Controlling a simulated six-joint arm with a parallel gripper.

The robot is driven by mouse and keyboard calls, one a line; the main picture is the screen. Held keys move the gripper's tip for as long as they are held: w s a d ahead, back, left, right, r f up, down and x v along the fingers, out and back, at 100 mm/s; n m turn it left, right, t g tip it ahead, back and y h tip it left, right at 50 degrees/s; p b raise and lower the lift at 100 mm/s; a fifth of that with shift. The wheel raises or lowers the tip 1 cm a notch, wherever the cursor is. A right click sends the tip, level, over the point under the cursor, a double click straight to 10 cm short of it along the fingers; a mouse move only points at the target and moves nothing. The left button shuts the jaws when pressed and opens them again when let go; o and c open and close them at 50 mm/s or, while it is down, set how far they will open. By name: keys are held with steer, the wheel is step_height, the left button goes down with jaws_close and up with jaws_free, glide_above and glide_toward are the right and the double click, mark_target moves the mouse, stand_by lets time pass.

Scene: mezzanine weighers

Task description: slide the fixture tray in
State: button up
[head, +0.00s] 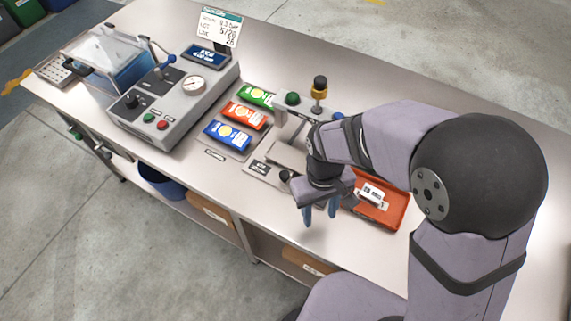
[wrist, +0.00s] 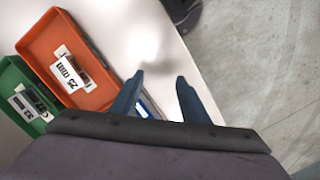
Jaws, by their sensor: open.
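The fixture (head: 262,172) is a pale, low device with a black label near the middle of the bench. A flat light plate, seemingly the fixture tray (head: 287,153), lies in it, with a dark round knob (head: 285,175) at its near side. My arm hides the right part of the fixture. My gripper (head: 320,212) is open, in front and to the right of the knob, above the bench's near edge. Its two blue fingers also show apart in the wrist view (wrist: 158,84). A small blue and white piece (wrist: 146,107) shows beyond the left finger, partly hidden.
An orange tray (head: 392,217) with a white labelled piece lies right of my gripper; a green tray (wrist: 10,77) lies beside it. Green, orange and blue packets (head: 228,136) lie left of the fixture. A grey control box (head: 172,105) stands further left.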

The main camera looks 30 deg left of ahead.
mark_target(285, 174)
steer(key=shift+n+t+y, duration=0.3)
steer(key=shift+n, duration=0.6)
steer(key=w+a, duration=0.1)
steer(key=a, duration=0.2)
steer(key=a+r, duration=0.1)
steer(key=a, duration=0.1)
steer(key=w+a, duration=0.1)
steer(key=a, duration=0.2)
steer(key=shift+w+a+r, duration=0.3)
steer(key=w+a+r, duration=0.2)
steer(key=shift+w+a+n, duration=0.1)
steer(key=shift+a+n, duration=0.2)
steer(key=shift+a, duration=0.05)
steer(key=r, duration=0.1)
steer(key=w+a+r+n, duration=0.1)
steer(key=a+r+n, duration=0.1)
steer(key=r, duration=0.1)
steer(key=shift+w+r+t+y, duration=0.1)
steer(key=shift+w+t+y, duration=0.2)
steer(key=shift+w, duration=0.05)
steer(key=shift+s+d+n, duration=0.15)
steer(key=shift+n, duration=0.15)
steer(key=shift+f+p, duration=1.15)
steer(key=shift+f, duration=2.5)
